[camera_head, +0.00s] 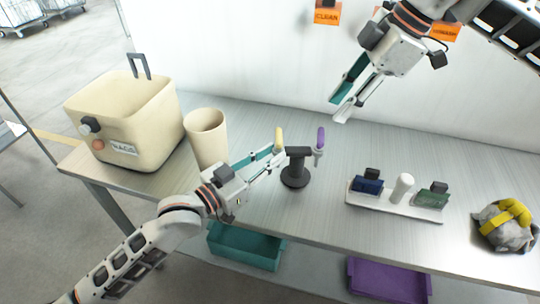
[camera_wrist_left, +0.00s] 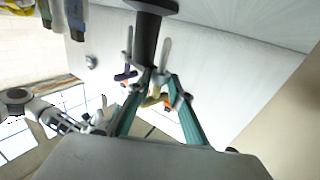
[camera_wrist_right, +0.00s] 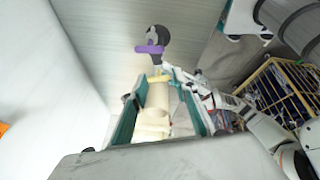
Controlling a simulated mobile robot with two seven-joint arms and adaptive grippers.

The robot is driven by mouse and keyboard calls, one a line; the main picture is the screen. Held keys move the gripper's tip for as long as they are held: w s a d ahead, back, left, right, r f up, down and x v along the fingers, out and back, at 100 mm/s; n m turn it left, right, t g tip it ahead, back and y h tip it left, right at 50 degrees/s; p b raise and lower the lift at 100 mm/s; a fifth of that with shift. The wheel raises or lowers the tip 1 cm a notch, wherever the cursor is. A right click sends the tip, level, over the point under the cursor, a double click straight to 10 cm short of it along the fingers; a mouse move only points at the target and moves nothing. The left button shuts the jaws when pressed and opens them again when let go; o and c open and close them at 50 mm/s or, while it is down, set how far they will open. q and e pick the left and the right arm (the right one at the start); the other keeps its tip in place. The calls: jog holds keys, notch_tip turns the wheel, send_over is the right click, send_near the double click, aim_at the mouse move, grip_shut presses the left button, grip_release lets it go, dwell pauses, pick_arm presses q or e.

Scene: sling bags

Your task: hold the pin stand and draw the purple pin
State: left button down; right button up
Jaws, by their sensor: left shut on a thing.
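The dark pin stand (camera_head: 295,176) is upright on the table, with a yellow pin (camera_head: 279,137) on its left arm and a purple pin (camera_head: 320,138) on its right arm. My left gripper (camera_head: 278,150) is shut on the stand from the left, near the yellow pin. In the left wrist view the stand's dark post (camera_wrist_left: 147,35) rises beyond the fingertips. My right gripper (camera_head: 340,108) is open and empty, raised above and behind the stand, apart from the purple pin. The right wrist view also shows the purple pin (camera_wrist_right: 150,49), beyond the open fingers.
A beige bin (camera_head: 135,125) and a beige cup (camera_head: 205,138) stand at the left. A white rack (camera_head: 420,212) with several items sits right of the stand, and a grey-yellow bundle (camera_head: 505,230) lies at the far right. Teal (camera_head: 245,247) and purple trays (camera_head: 385,282) sit below.

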aim_at(322, 132)
jog(key=n+h, duration=0.1)
jog(key=n, duration=0.3)
jog(key=w+a+f+n+h, duration=0.1)
jog(key=n, duration=0.3)
jog(key=a+f+n+h, duration=0.1)
jog(key=n, duration=0.3)
jog(key=shift+w+a+h, duration=0.25)
jog(key=shift+w+h, duration=0.05)
jog(key=shift+w, duration=0.1)
jog(key=n, duration=0.2)
jog(key=n+h, duration=0.1)
jog(key=shift+w+f+n+t, duration=0.2)
jog(key=shift+w+n+t, duration=0.1)
jog(key=shift+n+t, duration=0.1)
jog(key=shift+w+f, duration=0.25)
jog(key=shift+f, duration=1.2)
jog(key=shift+w+f, duration=0.25)
jog(key=shift+f, duration=1.25)
jog(key=shift+w+f, duration=0.25)
jog(key=shift+f, duration=1.2)
grip_shut()
jog(key=shift+r, duration=0.15)
